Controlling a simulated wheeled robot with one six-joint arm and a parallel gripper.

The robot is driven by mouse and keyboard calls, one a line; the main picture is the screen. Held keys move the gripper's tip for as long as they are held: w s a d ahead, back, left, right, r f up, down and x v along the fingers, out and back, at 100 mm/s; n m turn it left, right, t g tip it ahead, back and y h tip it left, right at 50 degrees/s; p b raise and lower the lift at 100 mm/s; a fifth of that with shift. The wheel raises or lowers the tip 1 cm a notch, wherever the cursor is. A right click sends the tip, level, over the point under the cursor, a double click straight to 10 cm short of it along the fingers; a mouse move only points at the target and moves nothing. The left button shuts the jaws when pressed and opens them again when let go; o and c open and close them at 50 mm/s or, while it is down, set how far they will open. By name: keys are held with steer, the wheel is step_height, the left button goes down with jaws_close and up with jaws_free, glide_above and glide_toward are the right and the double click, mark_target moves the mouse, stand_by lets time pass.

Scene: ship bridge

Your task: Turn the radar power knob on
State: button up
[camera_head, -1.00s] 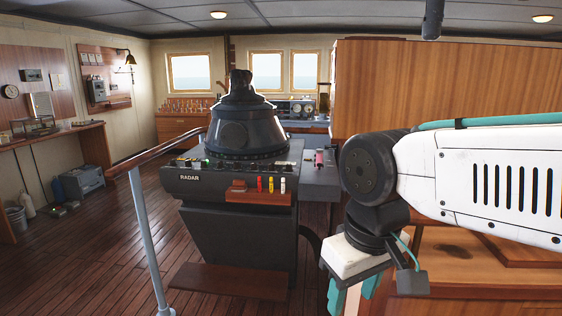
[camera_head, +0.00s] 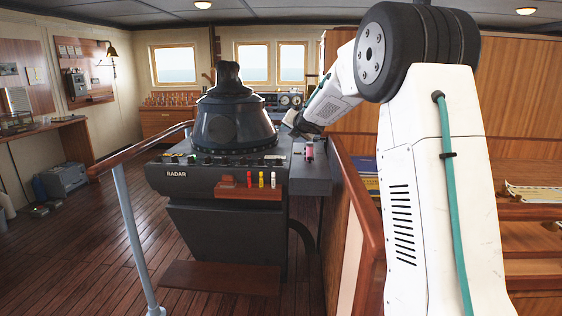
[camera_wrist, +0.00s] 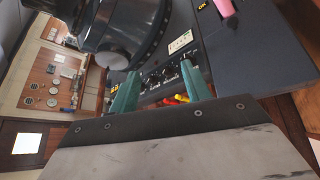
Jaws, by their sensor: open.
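The dark radar console (camera_head: 225,181), marked RADAR, stands left of centre in the head view with a black dome (camera_head: 232,125) on top. A row of small knobs (camera_head: 225,161) runs along its front edge below the dome. Which one is the power knob cannot be read. The wrist view shows several dark knobs (camera_wrist: 168,74) on the panel, between and beyond the fingers. My gripper (camera_wrist: 160,70) has its two teal fingers apart, with nothing held. In the head view my arm's end is at the console's right side, beside the dome; the fingers cannot be made out there.
Red, yellow and white handles (camera_head: 262,180) hang on the console front. A pink item (camera_head: 309,151) sits on the side panel. A handrail (camera_head: 140,150) stands at left front, a wooden partition (camera_head: 360,200) at right. The floor at left is open.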

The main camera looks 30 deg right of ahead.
steer(key=w+d+f+n+y, duration=0.3)
steer(key=w+f+n, duration=0.3)
steer(key=f, duration=0.1)
steer(key=n+y, duration=0.3)
steer(key=n, duration=0.3)
glide_toward(281, 160)
steer(key=shift+x, duration=1.15)
steer(key=shift+w+a+f, duration=0.1)
steer(key=shift+w, duration=0.25)
steer(key=x, duration=0.6)
steer(key=shift+w+f, duration=0.1)
steer(key=shift+w, duration=0.25)
steer(key=c, duration=1)
steer(key=shift+a, duration=0.1)
